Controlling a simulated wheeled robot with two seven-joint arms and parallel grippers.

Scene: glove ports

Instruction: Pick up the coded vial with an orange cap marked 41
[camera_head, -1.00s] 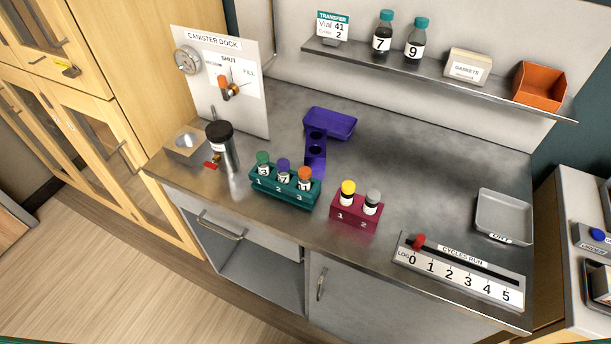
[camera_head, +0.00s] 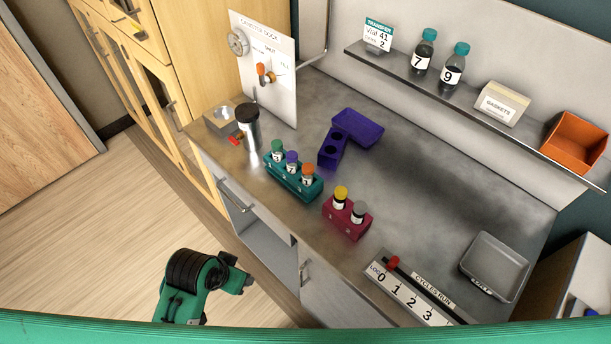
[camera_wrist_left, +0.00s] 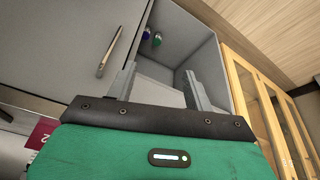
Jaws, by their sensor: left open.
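The orange-capped vial (camera_head: 307,176) stands upright in the right slot of the teal rack (camera_head: 289,185) on the steel counter; its number is too small to read. A green-capped vial (camera_head: 278,151) and a purple-capped vial (camera_head: 292,162) stand beside it. My left gripper (camera_head: 243,280) is in front of the counter, below and left of the rack, apart from it. In the left wrist view its two fingers (camera_wrist_left: 158,87) are spread with nothing between them, facing a grey cabinet opening. My right gripper is not in view.
A crimson rack (camera_head: 345,222) holds a yellow-capped and a grey-capped vial right of the teal rack. A purple holder (camera_head: 333,147) stands behind, a dark-lidded canister (camera_head: 248,135) to the left. The shelf card (camera_head: 378,34) reads Vial 41. Counter right of the holder is clear.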

